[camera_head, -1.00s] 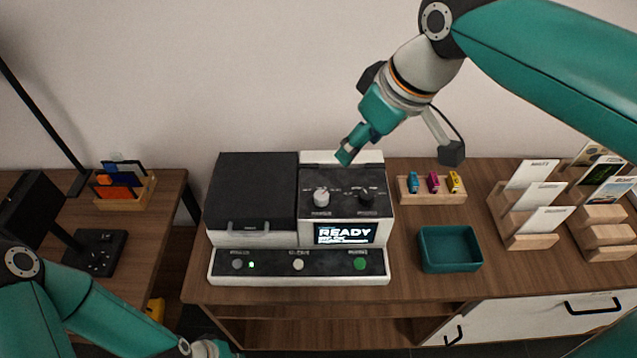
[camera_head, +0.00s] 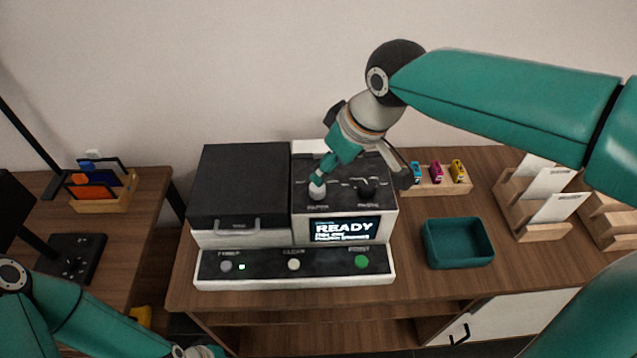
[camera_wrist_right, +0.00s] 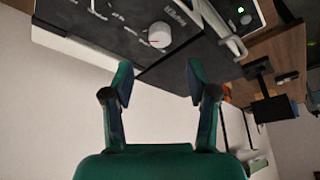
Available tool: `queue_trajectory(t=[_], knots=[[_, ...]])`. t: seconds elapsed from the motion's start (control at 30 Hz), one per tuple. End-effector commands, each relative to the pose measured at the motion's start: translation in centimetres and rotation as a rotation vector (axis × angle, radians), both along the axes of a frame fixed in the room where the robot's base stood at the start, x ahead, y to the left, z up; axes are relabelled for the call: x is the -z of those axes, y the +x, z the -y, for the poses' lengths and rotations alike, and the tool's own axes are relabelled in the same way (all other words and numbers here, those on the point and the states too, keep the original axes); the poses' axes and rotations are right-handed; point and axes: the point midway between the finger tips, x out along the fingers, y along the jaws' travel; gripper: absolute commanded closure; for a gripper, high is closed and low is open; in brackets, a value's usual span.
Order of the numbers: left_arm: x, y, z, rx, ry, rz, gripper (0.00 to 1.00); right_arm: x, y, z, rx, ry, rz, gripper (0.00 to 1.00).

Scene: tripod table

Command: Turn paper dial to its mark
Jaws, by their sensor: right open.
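The machine (camera_head: 345,207) has two knobs on its dark top panel, a light grey dial (camera_head: 317,193) on the left and a black dial (camera_head: 367,188) on the right. My right gripper (camera_head: 318,182) is at the light dial, coming down from the upper right. In the right wrist view my right gripper (camera_wrist_right: 158,78) is open and empty. The light dial (camera_wrist_right: 160,36) shows just beyond and between its fingertips; contact is not visible. My left gripper (camera_head: 203,352) is cut off at the bottom edge, its jaws unclear.
The machine's black lid (camera_head: 238,185) is closed, left of the panel. A lit screen (camera_head: 343,229) reads READY. A teal tray (camera_head: 458,243), a wooden rack (camera_head: 437,188) of coloured items and card holders (camera_head: 530,215) stand to the right. An organiser (camera_head: 105,193) stands at left.

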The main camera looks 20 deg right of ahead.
Motion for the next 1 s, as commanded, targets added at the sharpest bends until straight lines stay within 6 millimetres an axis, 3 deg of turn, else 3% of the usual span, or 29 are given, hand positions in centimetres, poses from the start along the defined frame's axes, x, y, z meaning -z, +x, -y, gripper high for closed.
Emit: queue_trajectory(t=[0.2, 0.4, 0.87, 1.0], knots=[[0.0, 0.0, 0.0, 0.0, 0.0, 0.0, 1.0, 4.4, 1.5, -0.9, 0.0, 0.0, -0.005, 0.42], [0.0, 0.0, 0.0, 0.0, 0.0, 0.0, 1.0, 6.9, 2.5, -1.3, 0.002, 0.001, -0.003, 0.42], [0.0, 0.0, 0.0, 0.0, 0.0, 0.0, 1.0, 7.9, 2.8, -1.5, 0.003, 0.001, -0.001, 0.42], [0.0, 0.0, 0.0, 0.0, 0.0, 0.0, 1.0, 7.9, 2.8, -1.5, 0.003, 0.001, -0.001, 0.65]])
